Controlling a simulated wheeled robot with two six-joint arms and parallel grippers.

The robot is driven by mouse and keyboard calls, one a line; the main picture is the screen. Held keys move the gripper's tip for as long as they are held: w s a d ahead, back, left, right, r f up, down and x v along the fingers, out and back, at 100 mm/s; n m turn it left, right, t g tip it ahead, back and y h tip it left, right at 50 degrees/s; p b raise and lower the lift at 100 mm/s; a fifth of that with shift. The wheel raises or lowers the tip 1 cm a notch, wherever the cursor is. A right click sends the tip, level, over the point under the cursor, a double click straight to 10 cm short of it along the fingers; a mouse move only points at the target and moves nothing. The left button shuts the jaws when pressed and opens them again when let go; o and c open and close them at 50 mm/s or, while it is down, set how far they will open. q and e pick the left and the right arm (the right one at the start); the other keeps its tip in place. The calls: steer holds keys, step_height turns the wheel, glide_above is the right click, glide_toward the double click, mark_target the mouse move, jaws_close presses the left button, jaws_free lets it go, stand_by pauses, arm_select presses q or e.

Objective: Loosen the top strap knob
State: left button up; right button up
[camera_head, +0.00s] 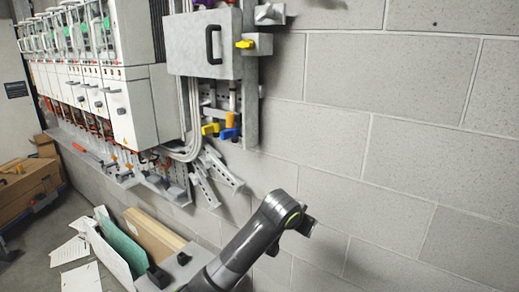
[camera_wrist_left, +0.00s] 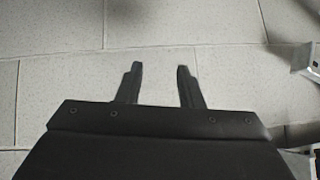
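A yellow knob (camera_head: 245,44) shows at the right edge of a grey box (camera_head: 203,45) with a black handle, high on the wall. Lower down are another yellow knob (camera_head: 210,129), a blue knob (camera_head: 230,134) and an orange part (camera_head: 231,119). No label shows which is the top strap knob; the upper yellow one is highest. My left gripper (camera_wrist_left: 159,82) is open and empty in the left wrist view, its two fingers apart before the bare block wall. No knob shows there. My right gripper is not seen.
A dark arm link of mine (camera_head: 255,240) rises at the lower middle, near the wall. White drive cabinets (camera_head: 125,75) line the wall at left. Angled metal brackets (camera_head: 218,170) jut out below the box. Boards and a green panel (camera_head: 118,243) stand on the floor. The wall at right is clear.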

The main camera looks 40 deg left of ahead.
arm_select(q)
steer(key=w+a+r+n+t, duration=0.15)
steer(key=w+r, duration=0.25)
steer(key=r, duration=0.6)
steer(key=w+a+r+t, duration=0.1)
steer(key=w+a+r, duration=0.15)
steer(key=r, duration=0.85)
steer(key=s+a+r+n+t, duration=0.1)
steer(key=a+r+n, duration=0.1)
steer(key=r, duration=1.1)
steer(key=s+a+r+n+t, duration=0.1)
steer(key=a+r+t, duration=0.1)
steer(key=r, duration=1)
steer(key=s+a+r+n+t, duration=0.2)
steer(key=s+a+r, duration=0.2)
steer(key=s+r, duration=0.65)
steer(key=s+a+r+n+t, duration=0.2)
steer(key=s+a+r, duration=0.2)
steer(key=s+r, duration=0.65)
steer(key=w+a+r+p, duration=0.1)
steer(key=w+p, duration=0.7)
steer(key=w, duration=1.1)
steer(key=shift+w+a+r+p, duration=0.25)
steer(key=shift+r+p, duration=0.05)
steer(key=shift+r, duration=0.3)
jaws_close()
